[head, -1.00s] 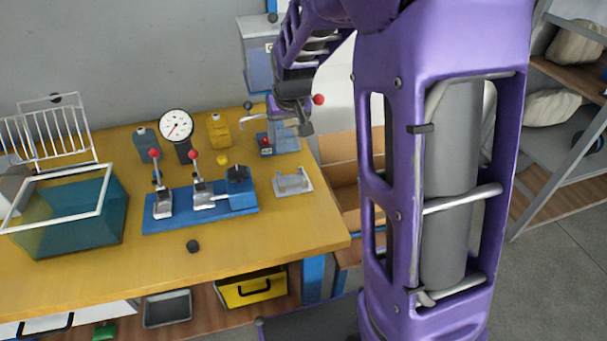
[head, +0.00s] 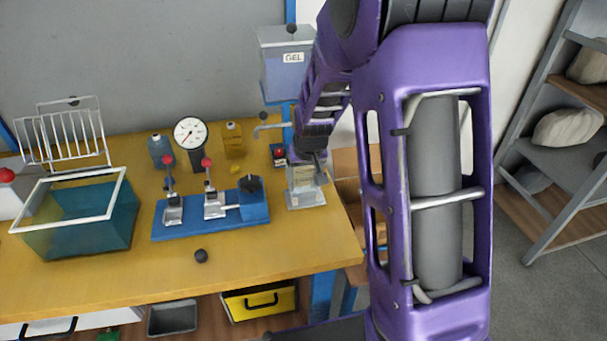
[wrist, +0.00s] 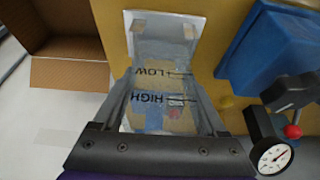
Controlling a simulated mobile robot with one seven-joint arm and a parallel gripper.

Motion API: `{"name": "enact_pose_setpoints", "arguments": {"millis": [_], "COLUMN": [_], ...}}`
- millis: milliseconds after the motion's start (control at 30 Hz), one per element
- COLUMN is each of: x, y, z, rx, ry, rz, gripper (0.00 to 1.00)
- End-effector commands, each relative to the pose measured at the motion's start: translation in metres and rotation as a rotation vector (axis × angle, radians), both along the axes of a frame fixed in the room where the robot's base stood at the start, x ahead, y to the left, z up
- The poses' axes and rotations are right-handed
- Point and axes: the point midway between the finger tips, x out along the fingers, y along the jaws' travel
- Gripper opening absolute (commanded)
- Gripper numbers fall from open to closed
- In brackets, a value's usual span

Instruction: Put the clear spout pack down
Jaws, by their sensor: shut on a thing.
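The clear spout pack (wrist: 160,88) is see-through and printed LOW and HIGH. In the wrist view it lies between the two fingers of my gripper (wrist: 161,78), which is shut on it. In the head view the pack (head: 302,178) hangs below my gripper (head: 316,162), roughly upright, directly over the small grey metal stand (head: 306,200) at the bench's right end. The stand also shows past the pack's far end in the wrist view (wrist: 160,22). I cannot tell whether the pack touches the stand. The spout is hidden.
A blue fixture (head: 210,222) with red-knobbed levers is left of the stand. A dial gauge (head: 190,133), yellow bottle (head: 233,140) and teal tank (head: 85,220) stand on the yellow bench (head: 300,245). A cardboard box (wrist: 60,45) lies beyond the bench's right edge.

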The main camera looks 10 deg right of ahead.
Motion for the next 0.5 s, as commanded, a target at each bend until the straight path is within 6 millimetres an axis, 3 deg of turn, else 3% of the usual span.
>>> {"name": "enact_pose_setpoints", "arguments": {"millis": [500], "x": [0.0], "y": [0.0], "z": [-0.012], "rx": [0.0], "ry": [0.0], "rz": [0.0], "gripper": [0.19]}}
